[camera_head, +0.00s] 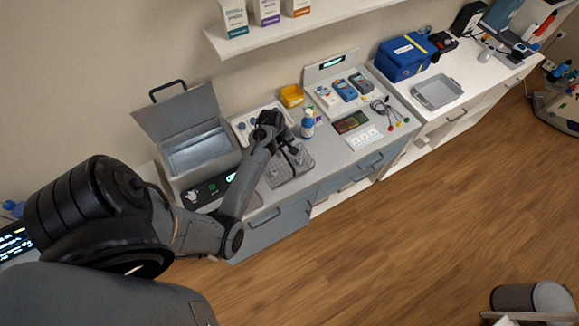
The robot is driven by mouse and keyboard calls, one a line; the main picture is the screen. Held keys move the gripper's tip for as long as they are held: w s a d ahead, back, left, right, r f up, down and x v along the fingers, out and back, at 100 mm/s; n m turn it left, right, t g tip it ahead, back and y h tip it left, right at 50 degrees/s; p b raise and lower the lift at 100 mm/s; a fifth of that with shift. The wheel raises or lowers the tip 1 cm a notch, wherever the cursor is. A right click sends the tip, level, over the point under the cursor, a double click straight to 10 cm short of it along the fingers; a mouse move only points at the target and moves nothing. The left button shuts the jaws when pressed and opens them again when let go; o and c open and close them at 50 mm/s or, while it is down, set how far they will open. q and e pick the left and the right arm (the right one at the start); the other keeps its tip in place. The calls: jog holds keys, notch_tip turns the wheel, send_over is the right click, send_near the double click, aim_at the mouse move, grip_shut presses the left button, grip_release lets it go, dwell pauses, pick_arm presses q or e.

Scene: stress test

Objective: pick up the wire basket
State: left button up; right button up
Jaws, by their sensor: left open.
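The wire basket (279,176), a small grey mesh tray, sits on the counter near its front edge, in the middle left of the head view. My left arm reaches in from the left. My left gripper (294,158) is open and over the basket, pointing down at it. The gripper and wrist cover part of the basket's back side. I cannot tell whether the fingers touch its rim. My right gripper is not in view.
An open grey lidded box (197,152) stands left of the basket. A blue-labelled bottle (308,124) and a yellow bin (291,96) stand behind it. Handheld meters (343,90) and cables are to the right. A blue case (405,58) and grey tray (437,92) stand farther right.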

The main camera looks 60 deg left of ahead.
aim_at(286, 156)
pick_arm(q)
jog(key=shift+w+f+p, duration=0.1)
jog(key=shift+w+f, duration=0.15)
jog(key=shift+f, duration=1.15)
jog(key=shift+w+f+p, duration=0.1)
jog(key=shift+w+f, duration=0.1)
jog(key=shift+f, duration=1.15)
jog(key=shift+w+f+p, duration=0.1)
jog(key=shift+w+f, duration=0.15)
jog(key=shift+f, duration=1.15)
grip_shut()
